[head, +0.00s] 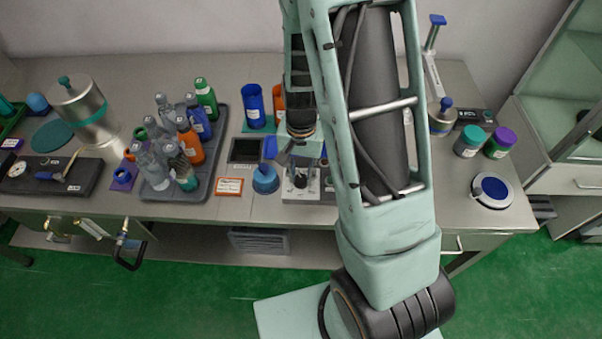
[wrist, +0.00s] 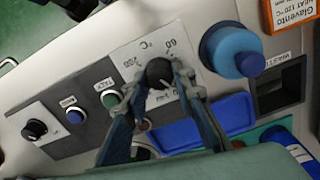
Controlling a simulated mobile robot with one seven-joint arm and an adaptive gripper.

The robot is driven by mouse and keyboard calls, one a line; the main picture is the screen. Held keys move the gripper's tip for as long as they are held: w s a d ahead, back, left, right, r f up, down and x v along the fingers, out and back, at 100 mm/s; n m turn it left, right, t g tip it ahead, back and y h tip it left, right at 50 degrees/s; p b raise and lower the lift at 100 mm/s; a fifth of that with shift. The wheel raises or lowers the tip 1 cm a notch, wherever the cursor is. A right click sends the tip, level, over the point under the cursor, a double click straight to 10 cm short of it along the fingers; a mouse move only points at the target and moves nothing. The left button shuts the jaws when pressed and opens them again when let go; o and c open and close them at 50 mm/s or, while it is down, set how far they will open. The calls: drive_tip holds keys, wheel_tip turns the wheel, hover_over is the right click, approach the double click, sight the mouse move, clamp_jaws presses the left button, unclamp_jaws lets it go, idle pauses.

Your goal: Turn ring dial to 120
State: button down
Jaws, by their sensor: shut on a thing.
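The ring dial (wrist: 158,71) is a dark round knob on a white scale plate (wrist: 136,55) marked °C, in the wrist view. My gripper (wrist: 157,79) is shut on the knob, one finger on each side. The numbers 60 and 200 seem readable around the knob; the fingers cover part of the scale. I cannot tell which number the knob points to. In the head view my gripper (head: 300,160) is over the pale machine (head: 302,194) on the bench, and my arm hides much of it.
In the wrist view, a blue button (wrist: 75,116), a green button (wrist: 110,100) and a second black knob (wrist: 34,130) sit left of the dial. A blue round stopper (wrist: 235,52) stands close on the right, beside an orange and white box (wrist: 290,14) printed "HEAT 120 °C". A bottle tray (head: 210,150) is left of the machine.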

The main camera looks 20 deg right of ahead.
sight(301, 178)
drive_tip(key=shift+m, duration=0.8)
drive_tip(key=c, duration=1.6)
unclamp_jaws()
wheel_tip(301, 178, up, 12)
drive_tip(key=shift+r, duration=0.1)
